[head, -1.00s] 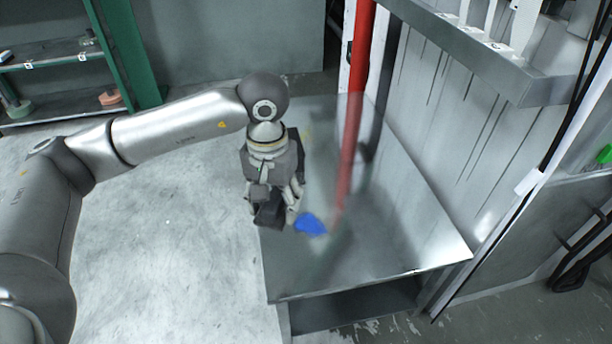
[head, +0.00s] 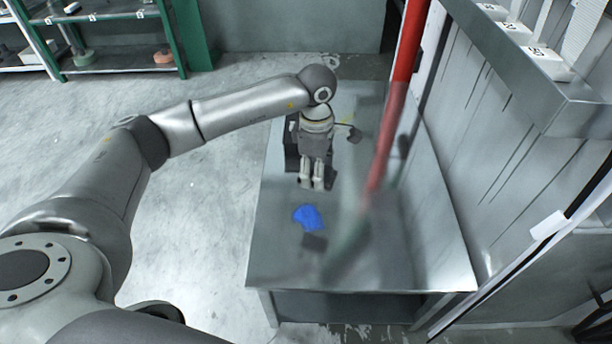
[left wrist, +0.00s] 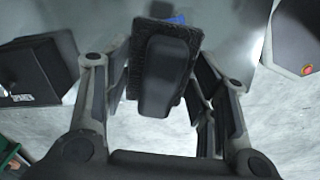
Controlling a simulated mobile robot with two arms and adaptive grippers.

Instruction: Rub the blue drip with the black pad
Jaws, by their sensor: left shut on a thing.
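The blue drip (head: 308,217) is a small bright patch on the grey metal top of the bench (head: 420,255). A bit of the drip also shows in the left wrist view (left wrist: 177,19), beyond the pad. My left gripper (head: 312,184) points down just behind the drip in the head view. In the left wrist view, my left gripper (left wrist: 165,100) is shut on the black pad (left wrist: 166,75), by its raised handle. The pad is not clear in the head view, and I cannot tell whether it touches the bench. My right gripper is not in view.
A red pipe (head: 405,85) rises in front of the bench's right part and looks see-through low down. A black box (head: 291,158) stands left of my gripper. A dark square patch (head: 314,242) lies in front of the drip. A grey shelf (head: 545,65) overhangs at right.

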